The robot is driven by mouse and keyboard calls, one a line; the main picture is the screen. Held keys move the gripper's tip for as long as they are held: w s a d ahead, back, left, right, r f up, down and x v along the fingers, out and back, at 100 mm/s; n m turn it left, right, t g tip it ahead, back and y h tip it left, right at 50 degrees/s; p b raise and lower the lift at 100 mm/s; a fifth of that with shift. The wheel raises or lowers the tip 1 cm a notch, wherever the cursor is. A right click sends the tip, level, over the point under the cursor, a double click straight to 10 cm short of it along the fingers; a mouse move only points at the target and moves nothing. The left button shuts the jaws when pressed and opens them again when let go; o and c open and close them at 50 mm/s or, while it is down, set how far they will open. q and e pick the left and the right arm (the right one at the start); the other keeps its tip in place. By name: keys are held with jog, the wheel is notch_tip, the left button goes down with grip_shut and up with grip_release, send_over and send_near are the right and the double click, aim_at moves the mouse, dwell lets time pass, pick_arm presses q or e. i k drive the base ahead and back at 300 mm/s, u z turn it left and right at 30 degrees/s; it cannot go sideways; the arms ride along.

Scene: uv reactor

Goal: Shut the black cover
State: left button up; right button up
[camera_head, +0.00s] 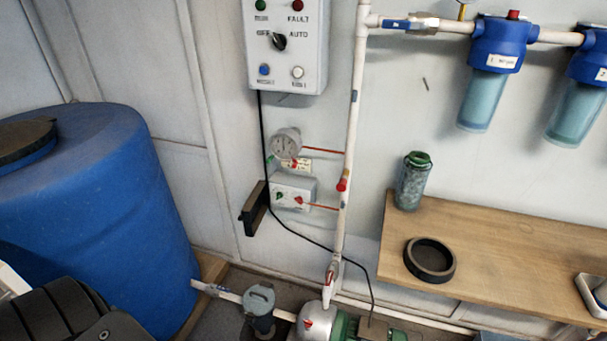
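A black cover (254,208) stands open at the left side of a small white box (294,192) on the wall. It juts out from the wall, and the box's front with a green and a red knob is exposed. A black cable runs down past the cover and box. A part of my own body, black and ridged, shows at the lower left corner. Neither gripper's fingers show in this view, and nothing of mine touches the cover.
A large blue barrel (110,220) with a dark lid (22,142) fills the left. A white pipe (352,130) rises right of the box. A wooden shelf (500,262) at the right bears a jar (413,182) and a black ring (430,260). A pump (318,320) sits below.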

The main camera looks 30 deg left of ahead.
aim_at(253, 211)
jog(key=u, duration=1.1)
